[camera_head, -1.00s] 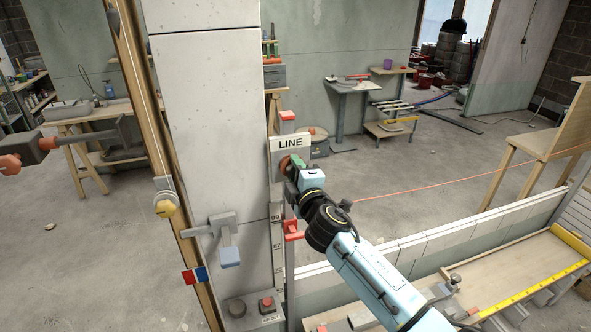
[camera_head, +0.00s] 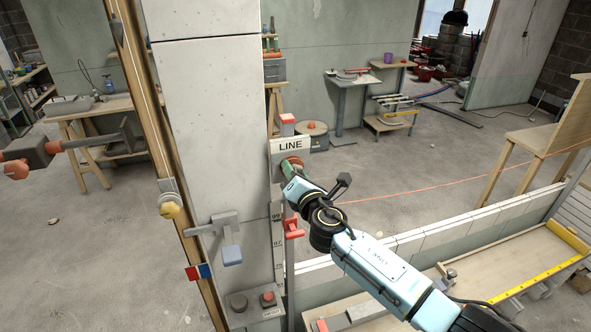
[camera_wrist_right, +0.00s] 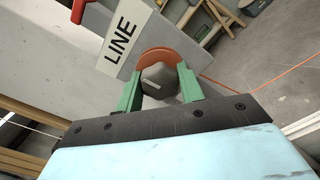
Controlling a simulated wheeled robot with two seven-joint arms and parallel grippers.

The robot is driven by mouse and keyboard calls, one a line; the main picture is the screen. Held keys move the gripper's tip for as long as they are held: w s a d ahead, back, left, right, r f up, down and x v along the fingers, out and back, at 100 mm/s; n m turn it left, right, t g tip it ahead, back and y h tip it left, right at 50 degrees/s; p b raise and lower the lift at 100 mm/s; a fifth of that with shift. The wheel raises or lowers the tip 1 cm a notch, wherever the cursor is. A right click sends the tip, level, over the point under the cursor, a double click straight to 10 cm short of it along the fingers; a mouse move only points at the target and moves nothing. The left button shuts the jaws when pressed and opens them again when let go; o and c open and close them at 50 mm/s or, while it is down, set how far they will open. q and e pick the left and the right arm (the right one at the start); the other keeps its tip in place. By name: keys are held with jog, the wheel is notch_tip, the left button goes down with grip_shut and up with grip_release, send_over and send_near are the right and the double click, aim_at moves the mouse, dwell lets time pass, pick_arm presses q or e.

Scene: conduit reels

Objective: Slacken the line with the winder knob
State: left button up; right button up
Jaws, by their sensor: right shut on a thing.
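The winder knob is a grey hexagonal knob (camera_wrist_right: 160,78) in front of an orange-red disc (camera_wrist_right: 150,55), under the white LINE sign (camera_wrist_right: 122,40). In the head view, part of the disc (camera_head: 291,165) shows below the sign (camera_head: 290,146) on the pillar. My right gripper (camera_wrist_right: 159,88) has one green finger on each side of the knob and is shut on it. In the head view my right gripper (camera_head: 291,181) reaches the knob from the lower right and largely hides it. The thin orange line (camera_head: 420,190) runs off to the right across the floor area.
A red bracket (camera_head: 293,228) sits on the rail below the knob. A grey lever with a blue end (camera_head: 231,255) and a box with a red button (camera_head: 267,298) are lower left. A low block wall (camera_head: 430,235) runs rightward behind my arm.

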jog(key=n+p, duration=0.1)
jog(key=n, duration=0.3)
jog(key=shift+p, duration=0.35)
jog(key=shift+n+p, duration=0.5)
jog(key=shift+n, duration=1)
jog(key=o, duration=1)
jog(key=shift+s, duration=0.15)
